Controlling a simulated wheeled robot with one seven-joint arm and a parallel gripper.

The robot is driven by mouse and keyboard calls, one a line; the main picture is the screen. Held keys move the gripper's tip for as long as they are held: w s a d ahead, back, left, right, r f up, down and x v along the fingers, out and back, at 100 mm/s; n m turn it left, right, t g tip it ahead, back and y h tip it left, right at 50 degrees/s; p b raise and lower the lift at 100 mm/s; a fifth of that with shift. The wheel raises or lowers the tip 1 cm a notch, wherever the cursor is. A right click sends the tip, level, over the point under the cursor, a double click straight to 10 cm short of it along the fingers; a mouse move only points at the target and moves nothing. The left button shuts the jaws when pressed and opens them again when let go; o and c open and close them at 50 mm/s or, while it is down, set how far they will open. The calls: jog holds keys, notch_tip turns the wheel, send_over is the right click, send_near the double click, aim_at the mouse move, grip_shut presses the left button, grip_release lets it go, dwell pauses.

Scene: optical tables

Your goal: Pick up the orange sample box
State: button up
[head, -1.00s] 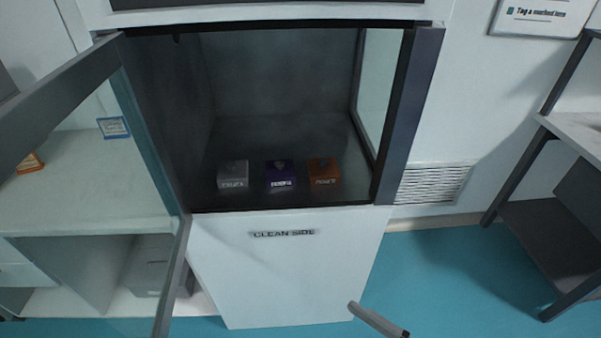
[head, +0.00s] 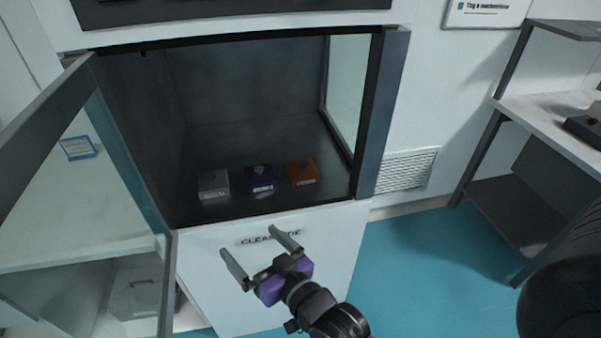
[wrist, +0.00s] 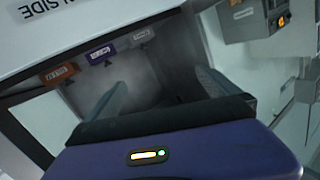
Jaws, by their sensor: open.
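The orange sample box (head: 303,172) sits at the right end of a row of three boxes inside the open cabinet, near its front edge. It has a label on its front and a knob on top. It also shows in the wrist view (wrist: 60,73), at the left. My gripper (head: 261,252) is open and empty in front of the cabinet, below the opening and apart from the boxes. Its two fingers also show in the wrist view (wrist: 158,92).
A purple box (head: 260,179) and a grey box (head: 213,184) stand left of the orange one. The cabinet (head: 350,215) has side walls and a glass door (head: 118,150) swung open at the left. A shelf unit (head: 500,110) stands at the right. Floor between is clear.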

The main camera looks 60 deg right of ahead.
jog(key=w+d+r+m+g+p, duration=0.1)
jog(key=w+d+r+g, duration=0.1)
jog(key=w+d, duration=0.95)
jog(key=m+g+y+p, duration=0.1)
jog(key=g+p, duration=0.1)
jog(key=g, duration=0.6)
send_over(303, 164)
jog(key=w, duration=0.3)
jog(key=shift+w+a+f, duration=0.1)
jog(key=shift+w+a, duration=0.05)
jog(key=shift+a, duration=0.2)
jog(key=s, duration=0.1)
jog(key=s+f+g+y, duration=0.1)
jog(key=s, duration=0.1)
jog(key=s+f+m+g, duration=0.1)
jog(key=shift+s+f, duration=0.15)
jog(key=shift+s, duration=0.1)
jog(key=shift+s+f+g+y, duration=0.15)
jog(key=shift+f+g+y, duration=0.15)
jog(key=shift+y, duration=0.1)
jog(key=shift+a+p+x, duration=0.2)
jog(key=shift+p+x, duration=0.2)
jog(key=shift+x, duration=1.45)
jog(key=shift+a+p+x, duration=0.15)
jog(key=shift+p+x, duration=0.25)
jog(key=shift+x, duration=1.45)
jog(key=c, duration=1.7)
